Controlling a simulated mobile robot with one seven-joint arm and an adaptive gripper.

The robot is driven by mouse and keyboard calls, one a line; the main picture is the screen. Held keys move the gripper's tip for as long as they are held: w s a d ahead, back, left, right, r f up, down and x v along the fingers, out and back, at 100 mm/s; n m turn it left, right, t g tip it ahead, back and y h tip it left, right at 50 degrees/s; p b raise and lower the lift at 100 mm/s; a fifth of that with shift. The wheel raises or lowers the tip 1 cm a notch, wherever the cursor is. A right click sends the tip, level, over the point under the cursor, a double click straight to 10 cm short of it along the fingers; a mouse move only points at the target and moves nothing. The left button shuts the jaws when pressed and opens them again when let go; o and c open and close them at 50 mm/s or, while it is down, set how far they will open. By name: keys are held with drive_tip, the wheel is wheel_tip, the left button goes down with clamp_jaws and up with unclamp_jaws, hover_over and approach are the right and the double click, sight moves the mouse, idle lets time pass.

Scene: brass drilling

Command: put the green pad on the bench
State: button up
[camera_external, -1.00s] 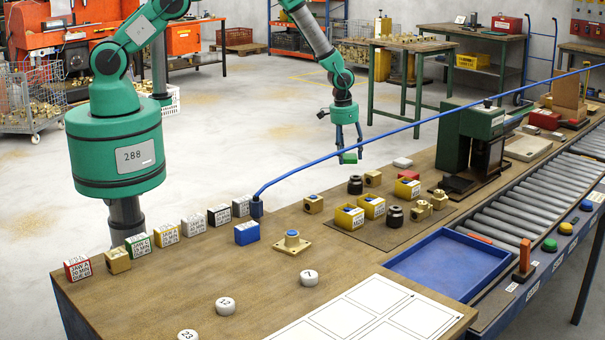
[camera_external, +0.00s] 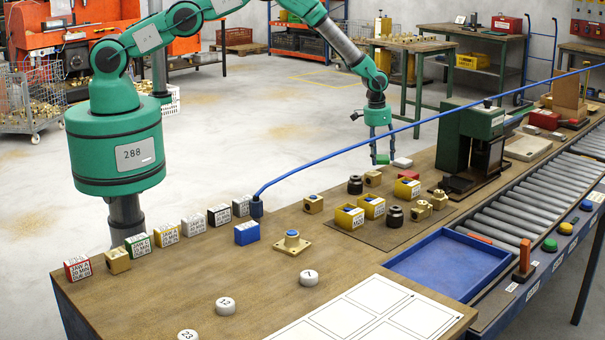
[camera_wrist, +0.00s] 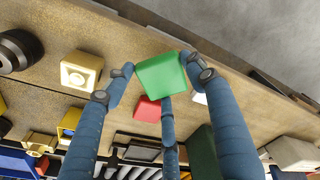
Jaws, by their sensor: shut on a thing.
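The green pad (camera_external: 382,159) is held between the fingertips of my gripper (camera_external: 381,146). In the wrist view the pad (camera_wrist: 163,76) is a green block with blue fingers around it, and my gripper (camera_wrist: 165,75) is shut on it. The wooden bench (camera_external: 150,282) runs across the front of the external view. The pad is at the bench's back edge, left of a white pad (camera_external: 402,163). I cannot tell exactly how high it hangs over the bench.
A brass block (camera_external: 373,179), a black round part (camera_external: 355,185) and yellow bins (camera_external: 349,216) stand close by. A green press (camera_external: 470,140) stands to the right. The bench's left front is largely clear.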

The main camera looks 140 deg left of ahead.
sight(387, 157)
drive_tip(key=shift+w+a+f, duration=0.1)
drive_tip(key=shift+w+a, duration=0.35)
drive_tip(key=shift+a, duration=0.2)
drive_tip(key=shift+w+a+f, duration=0.1)
drive_tip(key=shift+w+a, duration=0.3)
drive_tip(key=shift+a, duration=0.2)
drive_tip(key=shift+f+p, duration=0.3)
drive_tip(key=shift+f, duration=1.4)
drive_tip(key=o, duration=1.4)
drive_tip(key=shift+f, duration=0.15)
drive_tip(key=shift+c, duration=0.2)
drive_tip(key=shift+r, duration=0.2)
drive_tip(key=shift+s+d+r+b, duration=0.1)
drive_tip(key=shift+d+r+b, duration=0.1)
drive_tip(key=shift+r, duration=1.75)
drive_tip(key=shift+s+d+r+b, duration=0.15)
drive_tip(key=shift+d+r, duration=0.1)
drive_tip(key=shift+r, duration=1.75)
drive_tip(key=shift+s+d+r+b, duration=0.1)
drive_tip(key=shift+d+r, duration=0.1)
drive_tip(key=shift+r, duration=1.75)
